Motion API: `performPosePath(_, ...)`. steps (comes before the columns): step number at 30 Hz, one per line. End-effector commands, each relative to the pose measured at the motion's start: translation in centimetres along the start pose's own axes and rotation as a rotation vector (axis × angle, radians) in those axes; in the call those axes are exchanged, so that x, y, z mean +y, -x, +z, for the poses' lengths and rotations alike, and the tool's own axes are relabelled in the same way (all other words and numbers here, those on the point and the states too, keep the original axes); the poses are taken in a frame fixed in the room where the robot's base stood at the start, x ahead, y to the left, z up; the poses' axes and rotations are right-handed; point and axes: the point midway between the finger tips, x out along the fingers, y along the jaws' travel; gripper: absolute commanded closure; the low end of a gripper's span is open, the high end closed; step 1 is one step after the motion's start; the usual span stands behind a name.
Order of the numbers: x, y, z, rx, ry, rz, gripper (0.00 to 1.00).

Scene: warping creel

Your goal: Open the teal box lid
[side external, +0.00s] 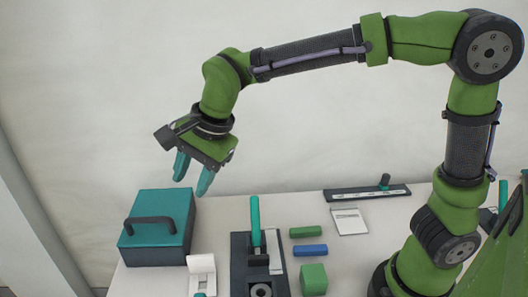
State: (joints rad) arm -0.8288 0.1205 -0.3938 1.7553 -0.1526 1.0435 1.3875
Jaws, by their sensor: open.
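The teal box (155,257) stands at the left end of the table with dark sides. Its teal lid (166,212) is closed on top and carries a dark arched handle (150,221) on the side toward the camera. My gripper (192,183) is above the right rear part of the box, apart from the lid and handle. Its two teal fingers point down, spread open with nothing between them.
A dark fixture (242,268) with an upright teal rod (256,220) stands right of the box. A small white holder (202,270), a green bar (306,232), a blue bar (310,250) and a green block (313,279) are nearby. A long dark rail (366,192) lies at the back.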

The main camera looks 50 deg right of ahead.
Motion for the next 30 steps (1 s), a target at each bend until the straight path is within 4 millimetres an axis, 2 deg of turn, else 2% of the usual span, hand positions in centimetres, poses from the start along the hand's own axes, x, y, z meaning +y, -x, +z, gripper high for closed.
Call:
performPosePath(1,-1.1,-0.6,0.9,0.02,-0.104,-0.003,0.58)
performPosePath(4,-3.1,-1.0,2.0,0.051,-0.356,-0.029,0.58)
performPosePath(9,-5.7,0.1,1.9,0.06,-0.752,-0.093,0.58)
performPosePath(12,-6.0,0.6,1.9,0.051,-0.903,-0.106,0.58)
performPosePath(15,-5.8,0.5,1.9,0.049,-0.989,-0.104,0.58)
performPosePath(20,-5.8,-0.4,1.8,0.049,-1.021,-0.102,0.58)
performPosePath(23,-5.9,-1.9,1.6,0.051,-1.02,-0.101,0.58)
performPosePath(30,-6.2,-7.1,1.1,0.053,-1.019,-0.1,0.58)
